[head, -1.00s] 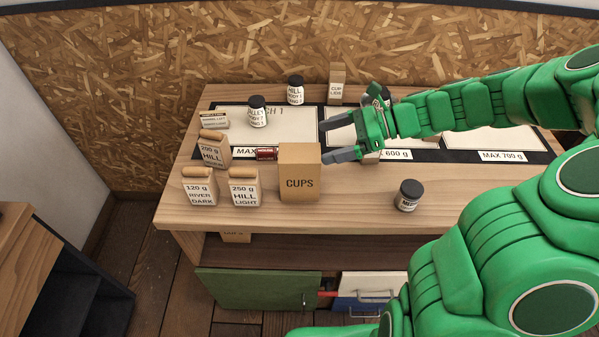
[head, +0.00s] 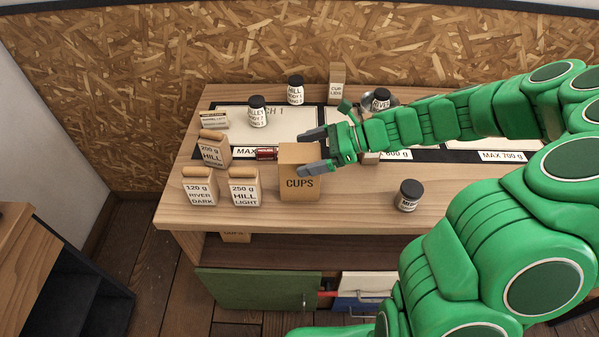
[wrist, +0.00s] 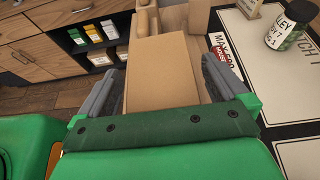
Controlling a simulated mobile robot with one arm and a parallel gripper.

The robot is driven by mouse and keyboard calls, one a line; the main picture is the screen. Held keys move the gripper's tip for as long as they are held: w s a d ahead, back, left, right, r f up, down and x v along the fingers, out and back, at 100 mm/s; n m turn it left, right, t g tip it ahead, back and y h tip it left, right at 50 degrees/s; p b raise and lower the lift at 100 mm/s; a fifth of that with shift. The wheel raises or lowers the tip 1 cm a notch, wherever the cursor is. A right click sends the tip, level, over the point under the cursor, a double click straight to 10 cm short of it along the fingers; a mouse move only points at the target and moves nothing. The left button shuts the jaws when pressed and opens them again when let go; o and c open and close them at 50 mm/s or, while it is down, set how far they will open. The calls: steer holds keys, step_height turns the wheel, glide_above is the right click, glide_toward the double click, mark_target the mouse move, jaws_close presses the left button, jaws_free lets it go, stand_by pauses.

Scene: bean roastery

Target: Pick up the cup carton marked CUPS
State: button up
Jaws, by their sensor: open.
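The cup carton (head: 300,186) is a tan upright box marked CUPS, standing near the front edge of the wooden counter in the head view. My gripper (head: 311,152) is open at the carton's upper part. One finger shows in front of its upper right face and the other behind its top. In the wrist view, the carton's top (wrist: 162,75) lies between the two grey fingers of my gripper (wrist: 168,85). I cannot tell whether either finger touches the carton.
Coffee bags (head: 244,187) stand close to the carton's left. A small red item (head: 266,154) lies behind it. A dark-lidded jar (head: 409,195) stands to the right, with clear counter between. More jars (head: 258,112) stand on pale mats behind. A second carton (head: 236,237) sits on the shelf below.

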steer(key=shift+x, duration=1.2)
steer(key=c, duration=1.5)
steer(key=shift+r, duration=0.15)
